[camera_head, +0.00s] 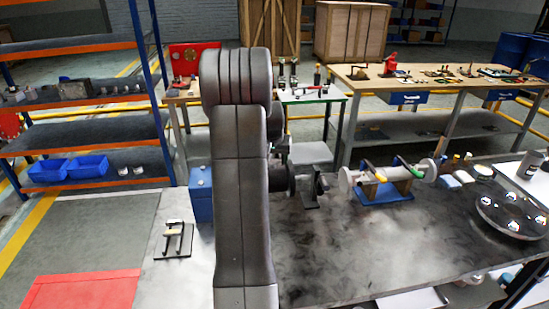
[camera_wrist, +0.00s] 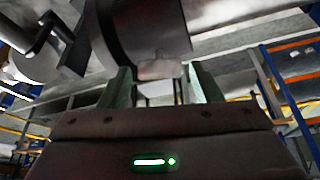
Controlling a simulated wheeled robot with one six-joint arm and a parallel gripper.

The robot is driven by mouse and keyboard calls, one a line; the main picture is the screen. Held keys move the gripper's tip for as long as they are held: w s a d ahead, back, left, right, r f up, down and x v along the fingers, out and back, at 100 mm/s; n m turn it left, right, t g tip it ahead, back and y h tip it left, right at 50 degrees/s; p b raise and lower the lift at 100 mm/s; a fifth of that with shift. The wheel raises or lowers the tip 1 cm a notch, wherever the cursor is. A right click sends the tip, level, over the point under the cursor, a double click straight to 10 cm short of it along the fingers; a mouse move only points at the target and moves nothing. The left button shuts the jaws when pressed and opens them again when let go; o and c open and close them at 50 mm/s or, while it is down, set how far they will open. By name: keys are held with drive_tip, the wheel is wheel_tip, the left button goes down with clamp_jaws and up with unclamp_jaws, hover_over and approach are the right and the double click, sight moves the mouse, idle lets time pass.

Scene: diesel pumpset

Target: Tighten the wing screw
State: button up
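My gripper (camera_wrist: 160,82) shows in the wrist view with its two greenish fingers standing apart. A small pale, flat piece (camera_wrist: 160,68), perhaps the wing screw, sits just beyond and between the fingertips, under a large dark cylinder (camera_wrist: 140,28). A narrow gap seems to show on each side of it, though contact is hard to judge. In the head view my arm stands upright in the foreground and hides much of the bench. I cannot make out the wing screw or the fingertips there.
A pale cylinder on a blue stand (camera_head: 385,190) stands on the dark bench (camera_head: 340,250), right of my arm. A round metal plate (camera_head: 512,215) lies farther right. A blue box (camera_head: 201,195) and a small black clamp-like piece (camera_head: 174,240) are left. The bench front is clear.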

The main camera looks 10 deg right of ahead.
drive_tip(key=c, duration=0.7)
